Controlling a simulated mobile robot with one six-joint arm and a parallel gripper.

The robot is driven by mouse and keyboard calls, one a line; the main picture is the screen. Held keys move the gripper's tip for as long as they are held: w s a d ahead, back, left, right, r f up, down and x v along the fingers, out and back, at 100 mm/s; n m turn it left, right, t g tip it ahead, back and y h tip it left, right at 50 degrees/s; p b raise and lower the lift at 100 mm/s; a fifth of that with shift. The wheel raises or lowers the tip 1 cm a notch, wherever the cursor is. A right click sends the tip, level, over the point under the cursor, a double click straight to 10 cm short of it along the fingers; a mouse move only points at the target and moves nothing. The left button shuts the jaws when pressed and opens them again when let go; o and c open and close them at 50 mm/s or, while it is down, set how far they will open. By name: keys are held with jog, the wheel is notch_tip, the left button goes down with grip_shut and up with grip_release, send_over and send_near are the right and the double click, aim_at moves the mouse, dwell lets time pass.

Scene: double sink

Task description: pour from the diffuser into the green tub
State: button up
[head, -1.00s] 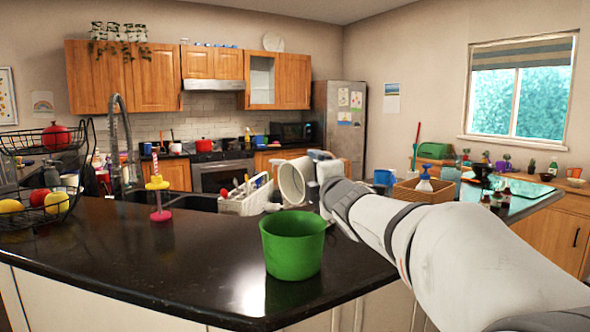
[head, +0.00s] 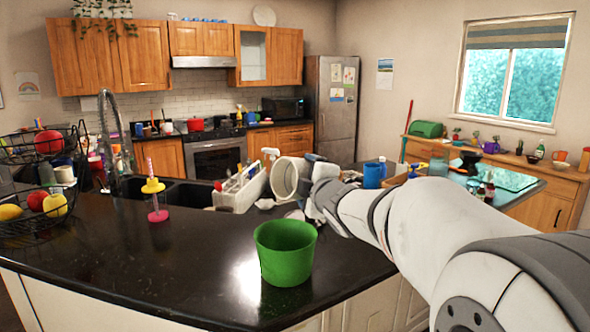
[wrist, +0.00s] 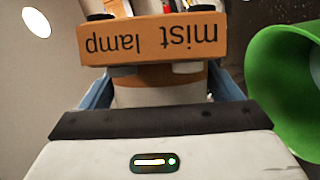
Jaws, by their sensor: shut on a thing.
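The diffuser (head: 284,180) is a white cylinder, lying tipped on its side in the air with its round end facing left and towards me. In the wrist view its orange band (wrist: 150,40) reads "mist lamp" upside down. My gripper (head: 313,172) is shut on the diffuser; its blue fingers (wrist: 160,88) show on both sides of it in the wrist view. The green tub (head: 285,265) stands upright on the dark counter, below the diffuser in the head view and apart from it. It also shows at the right edge of the wrist view (wrist: 287,85). The tub's inside bottom is hidden.
A yellow-and-pink stand with a straw (head: 154,200) is on the counter to the left. A wire fruit basket (head: 42,185) stands at the far left. Behind are the double sink (head: 180,192), a white utensil caddy (head: 238,193) and a blue mug (head: 373,175). The counter's front-left is clear.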

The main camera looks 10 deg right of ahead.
aim_at(308, 165)
jog(key=shift+r+p, duration=0.35)
jog(key=shift+p, duration=0.15)
jog(key=shift+r+m+p, duration=0.1)
jog(key=shift+m+p, duration=0.2)
jog(key=shift+r+g+p, duration=0.3)
jog(key=shift+r+p, duration=0.05)
jog(key=shift+p, duration=0.8)
notch_tip(308, 165, up, 2)
jog(key=m+g+y+p, duration=0.1)
jog(key=m+p, duration=0.2)
jog(key=p, duration=0.6)
jog(key=shift+p, duration=0.3)
jog(key=shift+m+g+p, duration=0.3)
jog(key=shift+p, duration=0.4)
jog(key=shift+r+m+g+y, duration=0.85)
jog(key=shift+r+m, duration=0.6)
jog(key=shift+m, duration=0.25)
jog(key=shift+r, duration=0.1)
